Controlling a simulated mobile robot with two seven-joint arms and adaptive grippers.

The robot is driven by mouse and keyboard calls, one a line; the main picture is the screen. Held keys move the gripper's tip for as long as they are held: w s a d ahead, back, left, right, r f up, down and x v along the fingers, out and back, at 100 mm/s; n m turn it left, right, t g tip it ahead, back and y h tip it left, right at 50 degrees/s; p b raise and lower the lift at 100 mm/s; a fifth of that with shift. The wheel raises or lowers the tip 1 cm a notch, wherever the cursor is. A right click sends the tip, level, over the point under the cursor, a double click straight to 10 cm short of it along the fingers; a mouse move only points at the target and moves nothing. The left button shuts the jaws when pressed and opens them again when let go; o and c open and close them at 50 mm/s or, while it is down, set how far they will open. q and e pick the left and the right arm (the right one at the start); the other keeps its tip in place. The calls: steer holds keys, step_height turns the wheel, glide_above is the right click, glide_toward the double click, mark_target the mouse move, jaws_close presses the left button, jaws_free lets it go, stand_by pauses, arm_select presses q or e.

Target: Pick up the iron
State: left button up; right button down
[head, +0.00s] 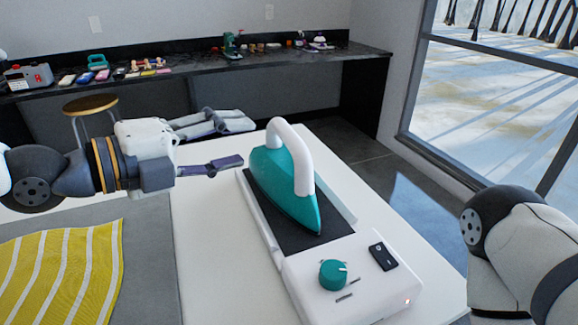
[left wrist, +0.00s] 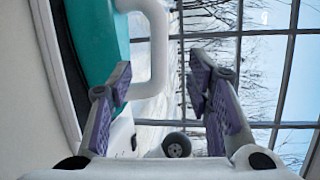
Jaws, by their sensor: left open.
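The teal iron (head: 285,185) with a white arched handle (head: 305,155) stands on its white base station (head: 330,285), on the dark plate. My left gripper (head: 247,141) is open and empty, just left of the iron, with its fingers pointing toward the handle. In the left wrist view, the open fingers (left wrist: 160,82) are spread below the white handle (left wrist: 158,40), and part of the teal body (left wrist: 95,40) shows at the left. I see no contact between fingers and handle. My right arm shows at the right edge; its gripper is out of view.
The base station has a teal knob (head: 333,274) and a dark switch (head: 383,257) at its front. The white table (head: 215,245) is clear around it. A yellow striped cloth (head: 60,270) lies at left. A stool (head: 91,105) and a cluttered dark counter (head: 200,66) stand behind.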

mark_target(283, 138)
arm_select(q)
steer(key=x, duration=0.7)
steer(key=s+d+b+x, duration=0.1)
steer(key=x, duration=0.2)
steer(key=shift+d+f, duration=0.1)
steer(key=shift+f, duration=0.15)
steer(key=shift+r, duration=0.1)
steer(key=shift+c, duration=0.2)
jaws_close()
steer(key=shift+w+r, duration=0.1)
steer(key=shift+r, duration=0.05)
